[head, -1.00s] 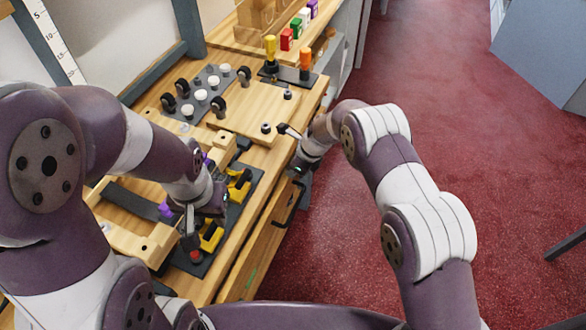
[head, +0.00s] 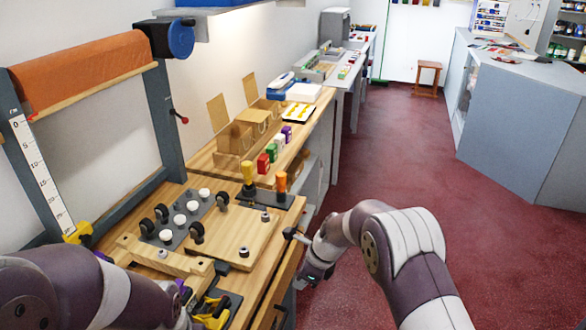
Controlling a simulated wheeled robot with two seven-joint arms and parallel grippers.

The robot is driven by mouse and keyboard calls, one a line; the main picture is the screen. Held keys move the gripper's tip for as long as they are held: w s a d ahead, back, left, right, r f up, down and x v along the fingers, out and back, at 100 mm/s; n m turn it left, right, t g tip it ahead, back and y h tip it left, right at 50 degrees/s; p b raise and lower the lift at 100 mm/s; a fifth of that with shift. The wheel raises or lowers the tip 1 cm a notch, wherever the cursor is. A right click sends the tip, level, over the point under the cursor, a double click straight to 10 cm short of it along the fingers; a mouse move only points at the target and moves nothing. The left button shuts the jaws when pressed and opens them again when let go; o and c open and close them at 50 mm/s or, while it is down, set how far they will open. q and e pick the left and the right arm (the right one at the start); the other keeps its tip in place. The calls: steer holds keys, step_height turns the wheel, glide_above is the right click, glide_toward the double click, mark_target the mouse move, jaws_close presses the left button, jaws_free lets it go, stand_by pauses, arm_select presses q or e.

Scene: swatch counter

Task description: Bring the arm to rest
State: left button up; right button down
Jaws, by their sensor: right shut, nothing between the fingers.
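My right arm comes in from the lower right in the head view. Its gripper (head: 291,234) is shut and empty. It is over the right edge of the wooden counter (head: 260,290), to the right of the light wooden board (head: 225,235), and looks apart from the board's metal knobs. My left arm crosses the lower left corner.
Black rollers and white knobs (head: 193,207) stand on a dark plate. Yellow (head: 249,173) and orange (head: 281,182) handles stand behind. A roller frame (head: 160,115) is at left. Red floor (head: 400,150) lies open at right, before a grey cabinet (head: 530,130).

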steer(key=s+d+r+n+h, duration=0.2)
steer(key=s+d+r+n, duration=0.2)
steer(key=s+d+n, duration=0.4)
steer(key=s+d+r+n+h, duration=0.2)
steer(key=s+d+r+n, duration=0.2)
steer(key=s+n, duration=0.9)
steer(key=s+d, duration=0.3)
steer(key=shift+s+d+r+n, duration=0.15)
steer(key=shift+d+r+n, duration=0.15)
steer(key=shift+d+n, duration=0.1)
